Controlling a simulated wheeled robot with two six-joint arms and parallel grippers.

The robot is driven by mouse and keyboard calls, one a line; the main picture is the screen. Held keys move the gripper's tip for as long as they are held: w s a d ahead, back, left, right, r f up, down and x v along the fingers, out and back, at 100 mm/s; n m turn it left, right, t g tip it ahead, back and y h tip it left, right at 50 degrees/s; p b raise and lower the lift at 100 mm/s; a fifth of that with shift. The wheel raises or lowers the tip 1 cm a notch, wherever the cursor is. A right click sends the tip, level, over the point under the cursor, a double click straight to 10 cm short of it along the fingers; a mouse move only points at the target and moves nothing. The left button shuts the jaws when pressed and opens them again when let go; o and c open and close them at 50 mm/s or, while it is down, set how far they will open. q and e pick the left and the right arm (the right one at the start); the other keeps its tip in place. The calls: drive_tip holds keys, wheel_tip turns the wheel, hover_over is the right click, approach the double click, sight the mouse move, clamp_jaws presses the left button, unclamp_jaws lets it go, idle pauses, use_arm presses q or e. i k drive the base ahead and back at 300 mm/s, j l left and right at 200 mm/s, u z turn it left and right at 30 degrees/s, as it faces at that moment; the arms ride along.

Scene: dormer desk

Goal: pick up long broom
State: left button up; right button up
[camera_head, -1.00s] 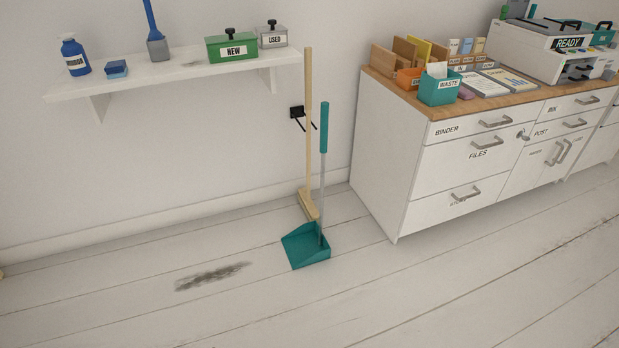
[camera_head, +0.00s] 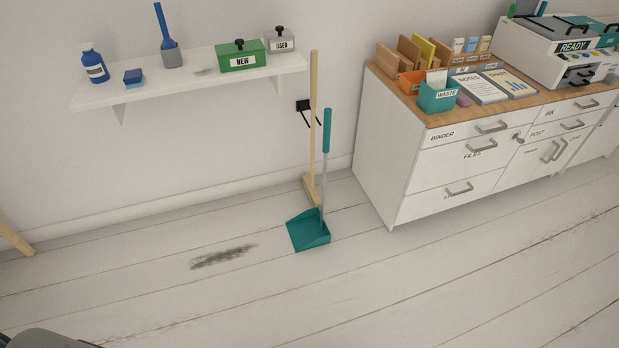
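The long broom (camera_head: 313,120) stands upright against the wall, with a pale wooden handle and its head down on the floor. A black wall holder (camera_head: 304,106) is beside its handle. A teal long-handled dustpan (camera_head: 308,231) stands on the floor just in front of it and hides part of the broom's lower end. Neither gripper's fingers show. A dark grey rounded part at the lower left corner may be mine, but I cannot tell which part.
A white cabinet (camera_head: 404,170) with a wooden top stands close to the right of the broom. A dark dirt smear (camera_head: 224,256) marks the floor. The front floor is clear.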

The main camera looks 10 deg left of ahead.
sight(308, 180)
drive_tip(key=i+l+u, duration=0.1)
drive_tip(key=i+l, duration=0.15)
drive_tip(key=i+l+u, duration=0.15)
drive_tip(key=l, duration=0.2)
drive_tip(key=i+l+u, duration=0.1)
drive_tip(key=i+l, duration=0.15)
drive_tip(key=i+l+u, duration=0.15)
drive_tip(key=l, duration=0.3)
drive_tip(key=i+l+u, duration=0.1)
drive_tip(key=i+l, duration=0.15)
drive_tip(key=i+l+u, duration=0.15)
drive_tip(key=l, duration=0.35)
